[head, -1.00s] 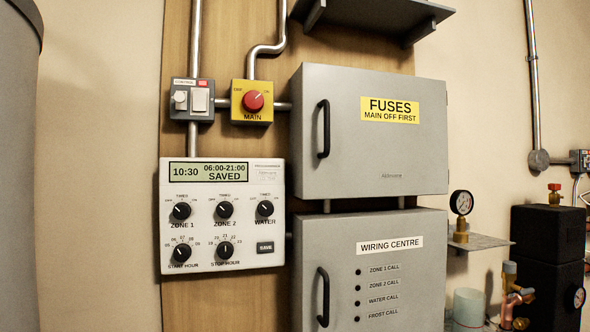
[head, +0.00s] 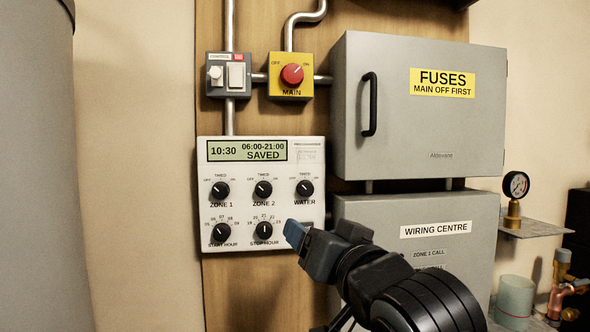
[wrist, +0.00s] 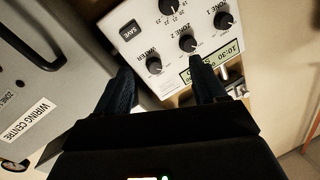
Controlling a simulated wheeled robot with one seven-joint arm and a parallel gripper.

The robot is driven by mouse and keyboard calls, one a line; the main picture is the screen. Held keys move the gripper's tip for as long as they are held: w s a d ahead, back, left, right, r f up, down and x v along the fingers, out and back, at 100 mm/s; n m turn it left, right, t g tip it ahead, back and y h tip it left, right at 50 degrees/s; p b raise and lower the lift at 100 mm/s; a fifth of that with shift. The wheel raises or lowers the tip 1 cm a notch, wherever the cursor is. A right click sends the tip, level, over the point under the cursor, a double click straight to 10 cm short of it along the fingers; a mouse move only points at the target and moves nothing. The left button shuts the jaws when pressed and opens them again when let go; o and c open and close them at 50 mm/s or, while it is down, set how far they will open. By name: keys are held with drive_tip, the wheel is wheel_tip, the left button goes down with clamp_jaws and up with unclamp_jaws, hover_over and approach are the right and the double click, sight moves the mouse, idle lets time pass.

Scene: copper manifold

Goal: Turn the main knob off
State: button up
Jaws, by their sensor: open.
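The main knob (head: 292,74) is a round red knob on a yellow box labelled MAIN, with OFF at its upper left and ON at its upper right. Its pale mark appears to point up and right, towards ON. My gripper (head: 295,234) is in front of the lower right of the white programmer panel (head: 215,172), well below the main knob and apart from it. In the wrist view, which shows the panel upside down, my gripper's two dark fingers (wrist: 163,85) are spread with nothing between them. I cannot make out the main knob there.
A grey control switch box (head: 229,87) sits left of the main knob. The closed grey fuse cabinet (head: 370,150), with a black handle (head: 369,104), juts out to its right. The wiring centre cabinet (head: 380,212) is below. Pipes run above the knob box.

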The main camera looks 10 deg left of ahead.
wheel_tip(320, 180, up, 14)
drive_tip(key=w+a+n, duration=0.2)
drive_tip(key=w, duration=0.1)
drive_tip(key=t+h+p, duration=0.1)
drive_tip(key=h, duration=0.3)
approach(293, 75)
drive_tip(key=p+x, duration=0.2)
drive_tip(key=x, duration=0.6)
drive_tip(key=shift+w+p, duration=0.2)
drive_tip(key=shift+p, duration=0.1)
drive_tip(key=c, duration=1)
